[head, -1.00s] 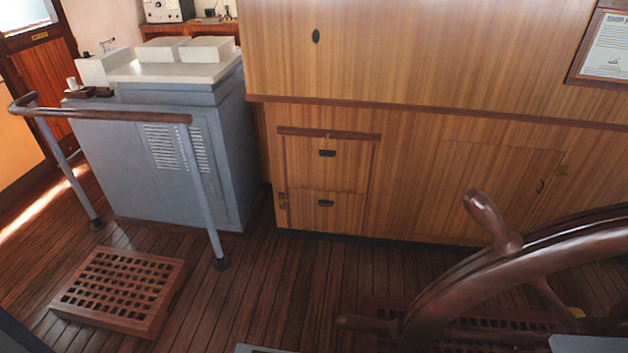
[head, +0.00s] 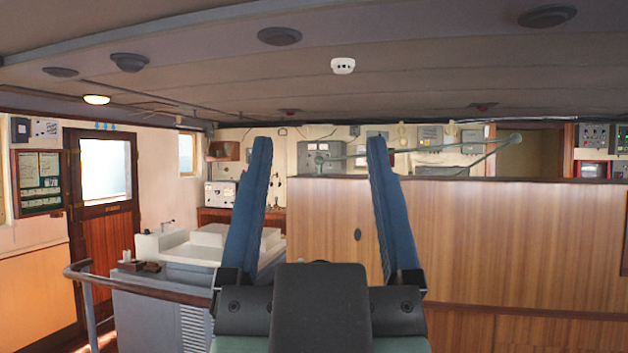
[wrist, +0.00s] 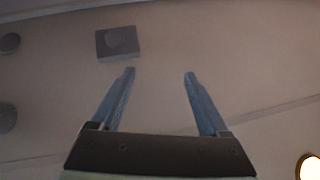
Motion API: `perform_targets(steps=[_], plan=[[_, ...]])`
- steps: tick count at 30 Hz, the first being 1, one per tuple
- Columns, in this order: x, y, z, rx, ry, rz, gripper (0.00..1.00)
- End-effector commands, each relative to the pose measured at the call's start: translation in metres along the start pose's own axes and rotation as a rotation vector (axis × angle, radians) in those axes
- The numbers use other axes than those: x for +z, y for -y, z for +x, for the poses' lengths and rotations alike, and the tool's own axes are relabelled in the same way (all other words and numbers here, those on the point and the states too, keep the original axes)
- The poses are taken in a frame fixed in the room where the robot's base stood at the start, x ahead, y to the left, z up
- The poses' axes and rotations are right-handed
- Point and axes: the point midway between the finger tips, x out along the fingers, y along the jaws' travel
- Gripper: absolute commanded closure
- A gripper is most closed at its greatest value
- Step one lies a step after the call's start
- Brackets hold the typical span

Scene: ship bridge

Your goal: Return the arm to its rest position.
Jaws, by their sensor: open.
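My gripper (head: 318,150) stands upright in the middle of the head view, its two blue fingers pointing up and spread wide apart. Nothing is between the fingers. In the wrist view the gripper (wrist: 159,74) is also open and empty, with the pale ceiling (wrist: 230,50) behind it. My gripper hides part of the wood-panelled partition and the grey console behind it.
A grey console (head: 150,310) with a brown handrail (head: 130,287) stands at the lower left. A wooden partition (head: 500,240) spans the right. A door (head: 103,180) is at the far left. Ceiling fittings include a white detector (head: 343,66). The air around the fingers looks clear.

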Motion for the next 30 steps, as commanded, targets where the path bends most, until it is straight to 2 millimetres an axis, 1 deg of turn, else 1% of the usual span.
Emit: perform_targets(steps=[1, 3, 12, 14, 19, 21, 30], plan=[[-0.011, 0.002, 0.0, -0.004, -0.032, 0.002, 0.21], [-0.019, 0.003, -0.001, -0.007, -0.058, 0.003, 0.21], [-0.019, 0.003, -0.001, -0.007, -0.059, 0.003, 0.21], [-0.014, 0.003, -0.005, -0.007, -0.058, 0.003, 0.21], [0.007, 0.004, -0.025, -0.009, -0.057, 0.006, 0.21], [0.012, 0.004, -0.029, -0.01, -0.057, 0.007, 0.21], [0.012, 0.004, -0.029, -0.01, -0.057, 0.007, 0.21]])
